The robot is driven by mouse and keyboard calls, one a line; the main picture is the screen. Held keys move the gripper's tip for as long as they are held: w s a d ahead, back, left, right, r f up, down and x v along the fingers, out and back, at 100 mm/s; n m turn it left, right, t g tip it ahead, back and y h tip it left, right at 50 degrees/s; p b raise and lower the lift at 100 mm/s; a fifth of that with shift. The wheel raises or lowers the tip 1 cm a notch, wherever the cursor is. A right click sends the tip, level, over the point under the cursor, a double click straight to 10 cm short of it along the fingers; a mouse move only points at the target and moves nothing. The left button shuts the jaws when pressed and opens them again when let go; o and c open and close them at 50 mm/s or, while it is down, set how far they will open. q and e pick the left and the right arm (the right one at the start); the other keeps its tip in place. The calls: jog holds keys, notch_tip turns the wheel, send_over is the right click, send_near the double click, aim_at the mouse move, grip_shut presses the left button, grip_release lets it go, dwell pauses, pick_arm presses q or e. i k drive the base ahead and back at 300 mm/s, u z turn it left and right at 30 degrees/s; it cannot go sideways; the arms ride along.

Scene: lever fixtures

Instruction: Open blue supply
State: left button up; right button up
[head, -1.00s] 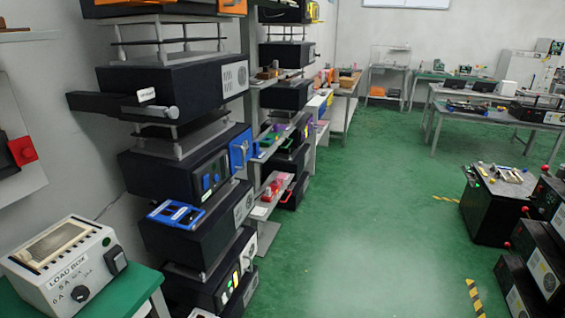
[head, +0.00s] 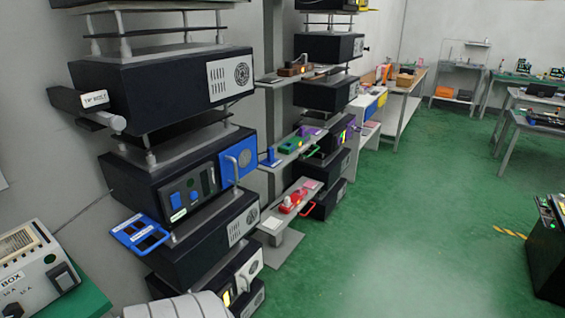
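The blue supply is a black box unit (head: 140,185) in the left rack, with a blue front panel (head: 239,160) at its right. A silver handle stands on that panel. Left of the panel, its dark front carries a blue switch and small labels. I cannot tell whether the blue panel is fully shut. A pale grey rounded part of my own arm shows at the bottom edge. Neither gripper is in view.
Other black units stand above and below, including one with a round grille (head: 228,77). A load box (head: 35,268) sits at lower left. A second rack with shelves (head: 290,205) stands behind. Green floor (head: 400,220) is clear to the right, up to a black cabinet (head: 545,250).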

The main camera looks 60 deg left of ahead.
aim_at(223, 156)
jog(key=u, duration=0.2)
jog(key=i, duration=1)
jog(key=u, duration=1.25)
jog(key=i, duration=0.65)
jog(key=u, duration=0.6)
